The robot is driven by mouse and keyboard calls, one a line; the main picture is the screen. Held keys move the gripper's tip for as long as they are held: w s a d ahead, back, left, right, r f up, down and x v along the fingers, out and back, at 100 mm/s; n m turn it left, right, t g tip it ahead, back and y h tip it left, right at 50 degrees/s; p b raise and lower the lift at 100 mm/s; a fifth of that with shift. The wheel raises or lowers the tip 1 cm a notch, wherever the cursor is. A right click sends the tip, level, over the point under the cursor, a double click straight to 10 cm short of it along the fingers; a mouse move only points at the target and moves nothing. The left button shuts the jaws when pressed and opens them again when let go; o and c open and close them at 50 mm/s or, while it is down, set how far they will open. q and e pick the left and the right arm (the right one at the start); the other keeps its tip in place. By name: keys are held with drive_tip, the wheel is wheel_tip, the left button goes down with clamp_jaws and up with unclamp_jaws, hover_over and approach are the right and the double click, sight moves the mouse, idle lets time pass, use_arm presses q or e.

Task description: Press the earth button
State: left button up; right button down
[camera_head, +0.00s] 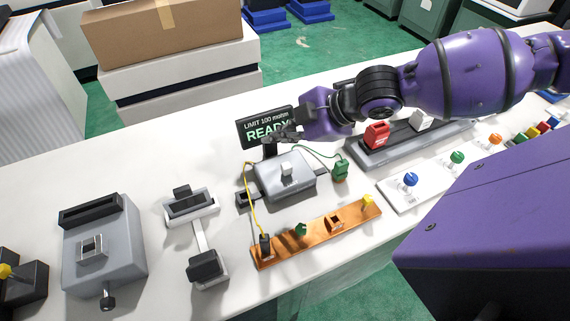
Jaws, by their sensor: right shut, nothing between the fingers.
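My right gripper (283,136) reaches in from the right and is shut and empty, in front of the lower part of a black display (264,126) reading "LIMIT 100 mohm" and "READY". Below it is a grey tester box (270,186) with a white raised block (288,169) on top. The gripper is above the box's far side; I cannot tell whether it touches anything. A copper bar (318,229) in front carries a green knob (301,230), a square socket and a yellow piece. No label marks an earth button that I can read. My left gripper is out of view.
A yellow wire runs to a black plug (265,246) on the bar, and a green wire to a green plug (340,172). A grey rail with a red switch (377,134) lies under my right arm. Grey fixtures stand left; bare white bench (170,145) lies behind them.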

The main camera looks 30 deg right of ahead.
drive_tip(key=b, duration=0.2)
hover_over(287, 168)
drive_tip(key=a, duration=0.1)
wheel_tip(287, 168, down, 5)
drive_tip(key=shift+a+f, duration=0.2)
drive_tip(key=shift+f, duration=0.85)
drive_tip(key=shift+w, duration=0.1)
drive_tip(key=shift+f, duration=0.15)
drive_tip(key=shift+f, duration=0.25)
idle(0.4)
